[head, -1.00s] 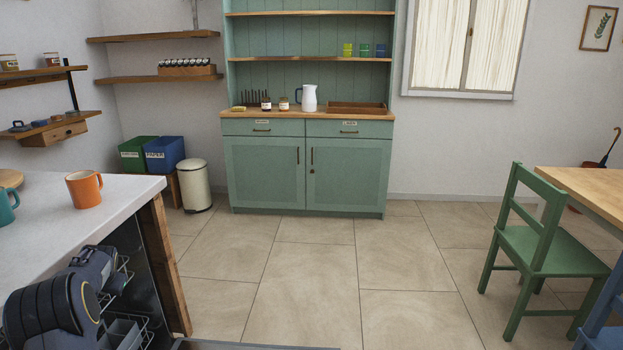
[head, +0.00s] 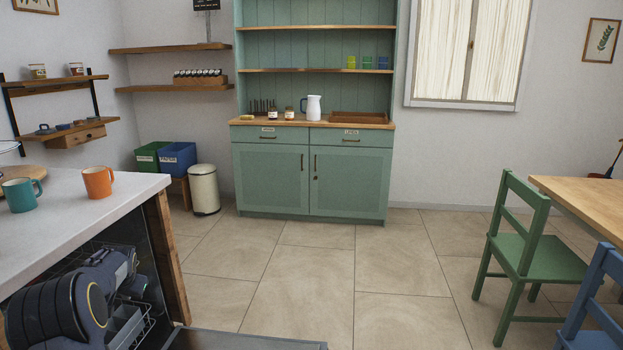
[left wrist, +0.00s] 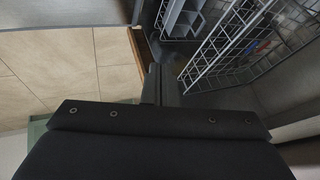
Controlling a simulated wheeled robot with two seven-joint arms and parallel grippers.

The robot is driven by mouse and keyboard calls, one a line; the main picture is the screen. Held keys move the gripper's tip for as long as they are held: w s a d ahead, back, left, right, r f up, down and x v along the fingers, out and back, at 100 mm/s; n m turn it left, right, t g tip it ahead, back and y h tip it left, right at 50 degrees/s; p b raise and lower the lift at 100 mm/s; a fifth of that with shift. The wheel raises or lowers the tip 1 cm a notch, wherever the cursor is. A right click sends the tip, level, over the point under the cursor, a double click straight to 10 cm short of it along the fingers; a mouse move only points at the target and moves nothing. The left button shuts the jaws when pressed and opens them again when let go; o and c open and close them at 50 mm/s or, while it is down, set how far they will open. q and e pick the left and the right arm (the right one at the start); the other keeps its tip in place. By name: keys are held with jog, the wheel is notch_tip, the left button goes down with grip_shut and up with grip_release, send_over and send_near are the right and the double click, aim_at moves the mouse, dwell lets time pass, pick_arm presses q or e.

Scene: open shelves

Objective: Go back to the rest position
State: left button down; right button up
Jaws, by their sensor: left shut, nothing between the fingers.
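My left gripper (left wrist: 159,85) is shut and empty in the left wrist view, its two dark fingers side by side. It is by the wire rack (left wrist: 222,50) of the open dishwasher, with a grey cutlery basket (left wrist: 184,20) beyond the fingertips. In the head view my dark left arm shows at the lower left, in front of the counter and beside the rack; the fingertips are hard to make out there. My right gripper is in neither view.
The white counter (head: 125,190) holds an orange mug (head: 97,183) and a teal mug (head: 21,195). The dishwasher door (head: 245,340) is open at the bottom. A green chair (head: 520,250) and blue chair (head: 600,300) stand by the table (head: 590,200). Floor ahead is clear up to the green cabinet (head: 312,180).

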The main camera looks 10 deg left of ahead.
pick_arm(q)
jog(key=s+d+r+t+h, duration=0.15)
jog(key=s+d+r, duration=0.25)
jog(key=d, duration=0.5)
jog(key=s+d+r+h, duration=0.2)
jog(key=s+d+r, duration=0.2)
jog(key=d, duration=0.5)
jog(key=s+d+r+h, duration=0.2)
jog(key=s+d+r, duration=0.2)
jog(key=d, duration=0.4)
jog(key=s+d+f+m+h, duration=0.1)
jog(key=s+d+f+h, duration=0.15)
jog(key=s+d, duration=0.7)
jog(key=s+d+f+h, duration=0.1)
jog(key=s+d+f, duration=0.2)
jog(key=s+d, duration=0.65)
notch_tip(320, 180, up, 18)
jog(key=p, duration=1.7)
jog(key=shift+w, duration=0.3)
jog(key=shift+f, duration=0.1)
